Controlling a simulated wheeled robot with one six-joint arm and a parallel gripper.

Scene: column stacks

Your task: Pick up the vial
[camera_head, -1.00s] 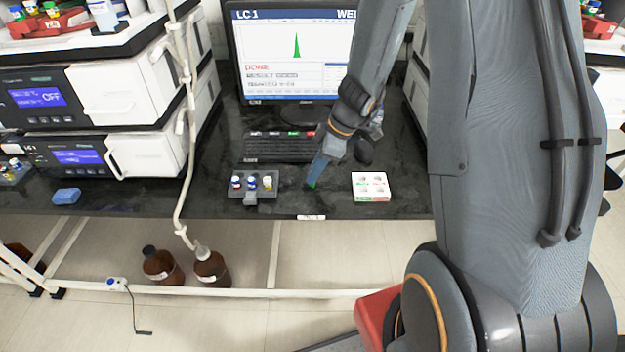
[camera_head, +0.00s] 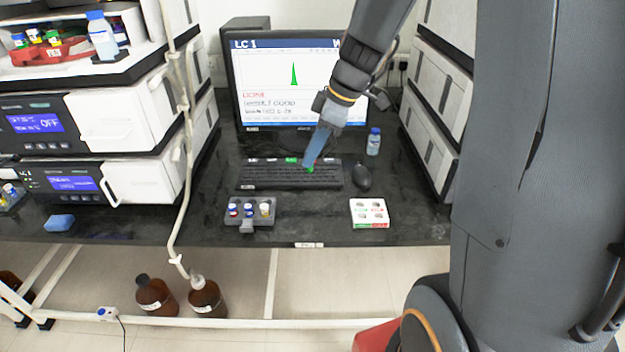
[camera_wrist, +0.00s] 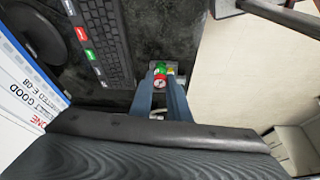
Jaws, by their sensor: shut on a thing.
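My gripper (camera_head: 311,164) is shut on a small vial, and its blue fingers point down in front of the keyboard and monitor in the head view. The grey rack (camera_head: 246,224) stands near the bench's front edge, to the left of and nearer than my gripper. It holds several vials, with blue and yellow ones in its visible row.
A white block with round wells (camera_head: 369,213) stands right of the rack. The keyboard (camera_head: 270,174), mouse (camera_head: 362,176), monitor (camera_head: 290,75) and a blue-capped bottle (camera_head: 374,142) are farther back. Instrument stacks (camera_head: 145,100) wall the left; more stand right. Bench between rack and block is clear.

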